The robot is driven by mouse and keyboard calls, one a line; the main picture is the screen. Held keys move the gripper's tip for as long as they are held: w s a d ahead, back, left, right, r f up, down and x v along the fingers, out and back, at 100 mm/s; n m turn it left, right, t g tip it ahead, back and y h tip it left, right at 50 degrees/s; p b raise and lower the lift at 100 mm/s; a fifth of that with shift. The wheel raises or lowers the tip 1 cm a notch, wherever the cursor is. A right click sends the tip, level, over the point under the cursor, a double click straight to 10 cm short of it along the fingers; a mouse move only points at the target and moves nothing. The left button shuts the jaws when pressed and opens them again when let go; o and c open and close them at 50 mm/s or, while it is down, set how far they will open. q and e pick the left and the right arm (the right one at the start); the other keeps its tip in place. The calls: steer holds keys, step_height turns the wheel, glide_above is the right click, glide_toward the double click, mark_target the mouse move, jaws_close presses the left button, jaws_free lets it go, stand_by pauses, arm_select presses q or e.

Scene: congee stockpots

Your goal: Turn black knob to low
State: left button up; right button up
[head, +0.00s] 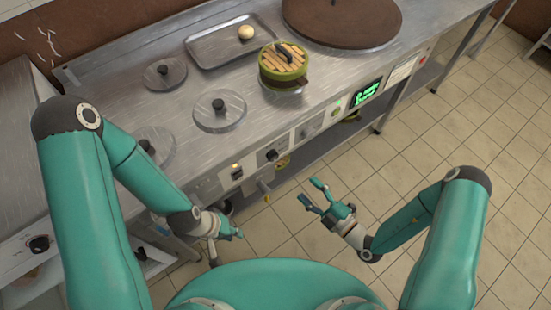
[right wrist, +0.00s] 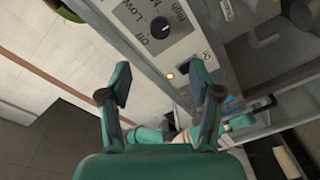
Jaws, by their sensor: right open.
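The black knob (head: 272,155) sits on the stainless counter's front panel in the head view. In the right wrist view the black knob (right wrist: 160,28) shows near the top, with Off, Low and High labels around it. Its pointer is too small to read surely. My right gripper (head: 310,192) is open and empty, out in front of the panel and to the right of the knob, apart from it. Its two spread fingers (right wrist: 160,80) show in the right wrist view, below the knob. My left gripper (head: 228,232) is low near the counter's front; its jaws are unclear.
An orange indicator light (right wrist: 170,75) is near the knob. On the counter are pot lids (head: 219,112), a steel tray (head: 232,46) with a bun, a bamboo steamer (head: 284,66) and a large brown lid (head: 342,18). The tiled floor (head: 400,150) in front is clear.

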mark_target(275, 159)
steer(key=p+x, duration=0.1)
steer(key=x, duration=1.3)
steer(key=shift+a, duration=0.15)
steer(key=c, duration=1.1)
steer(key=shift+s+a, duration=0.1)
steer(key=shift+a, duration=0.05)
steer(key=shift+c, duration=0.2)
